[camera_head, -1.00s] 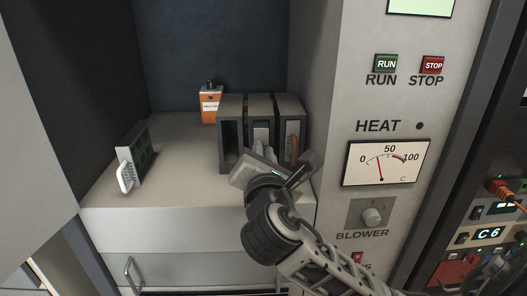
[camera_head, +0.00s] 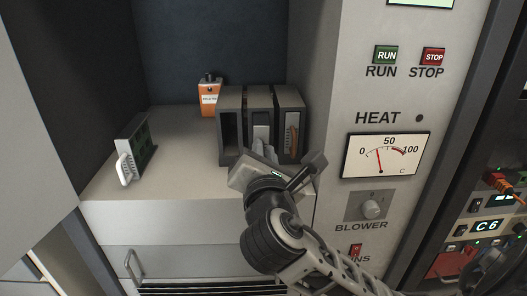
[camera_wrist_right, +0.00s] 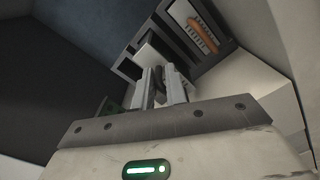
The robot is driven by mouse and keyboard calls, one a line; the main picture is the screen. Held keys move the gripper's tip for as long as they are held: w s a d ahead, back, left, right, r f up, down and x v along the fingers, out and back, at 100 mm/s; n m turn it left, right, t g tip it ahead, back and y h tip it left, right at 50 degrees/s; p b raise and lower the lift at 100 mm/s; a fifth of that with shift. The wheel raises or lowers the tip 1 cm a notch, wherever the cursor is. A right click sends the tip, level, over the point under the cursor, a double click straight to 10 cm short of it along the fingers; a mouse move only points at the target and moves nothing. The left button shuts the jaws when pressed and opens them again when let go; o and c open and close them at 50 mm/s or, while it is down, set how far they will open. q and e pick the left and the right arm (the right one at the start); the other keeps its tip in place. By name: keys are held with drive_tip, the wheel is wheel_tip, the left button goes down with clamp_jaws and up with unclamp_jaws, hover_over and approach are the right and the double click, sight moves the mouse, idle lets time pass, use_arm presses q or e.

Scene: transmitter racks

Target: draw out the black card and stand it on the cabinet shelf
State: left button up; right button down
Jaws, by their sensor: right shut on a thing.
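The rack (camera_head: 232,158) stands on the cabinet shelf (camera_head: 185,150) and has several upright slots. The black card (camera_head: 261,133) seems to be in its middle slot, with a light grey front panel. My right gripper (camera_head: 262,149) is at this slot. In the right wrist view its fingers (camera_wrist_right: 160,79) are shut on a small dark part, seemingly the card's handle (camera_wrist_right: 159,93). The gripper hides the card's lower front, so I cannot tell how far it sticks out. My left gripper is not in view.
A card with an orange handle (camera_head: 292,138) sits in the right slot; the left slot looks empty. A green card with a white handle (camera_head: 126,168) stands on the shelf's left. The shelf between is clear. A control panel (camera_head: 340,100) borders the right.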

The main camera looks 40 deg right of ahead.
drive_tip(key=shift+s+a, duration=0.1)
drive_tip(key=shift+a, duration=0.05)
drive_tip(key=shift+s+a, duration=0.35)
drive_tip(key=shift+s, duration=0.3)
drive_tip(key=c, duration=1.3)
unclamp_jaws()
drive_tip(key=shift+c, duration=0.2)
